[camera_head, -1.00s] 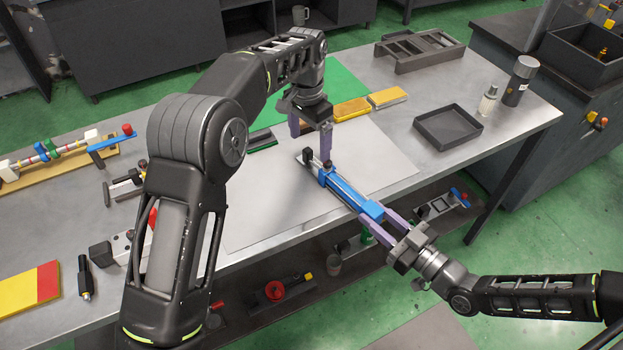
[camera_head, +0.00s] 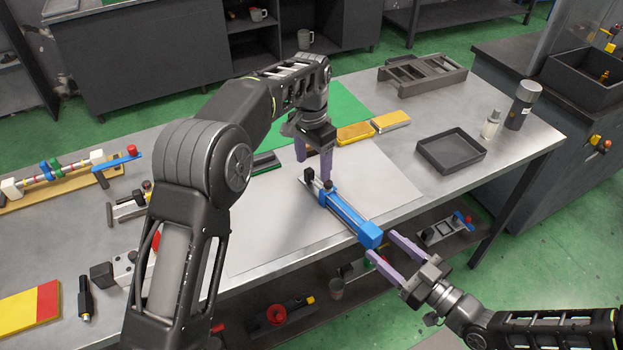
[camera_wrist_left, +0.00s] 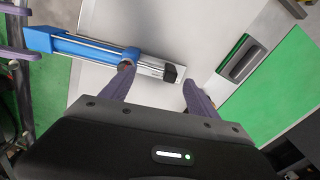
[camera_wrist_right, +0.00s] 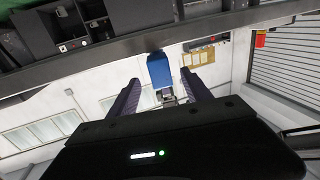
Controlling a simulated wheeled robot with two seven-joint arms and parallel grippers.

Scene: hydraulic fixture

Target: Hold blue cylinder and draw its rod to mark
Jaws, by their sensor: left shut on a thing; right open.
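The blue cylinder (camera_head: 345,212) lies over the grey sheet, its thick end cap (camera_head: 370,235) toward the table's front edge. A silver rod strip and black end block (camera_head: 308,175) are at its far end. My left gripper (camera_head: 313,166) is over that end, shut on the cylinder. In the left wrist view, one finger is at the dark fitting (camera_wrist_left: 130,55) and the other is near the black block (camera_wrist_left: 172,73); the exact contact is unclear. My right gripper (camera_head: 381,246) is open just off the thick cap, which shows between its fingers in the right wrist view (camera_wrist_right: 159,68). I cannot make out the mark.
Other fixtures lie at the left. The sheet's right side is clear.

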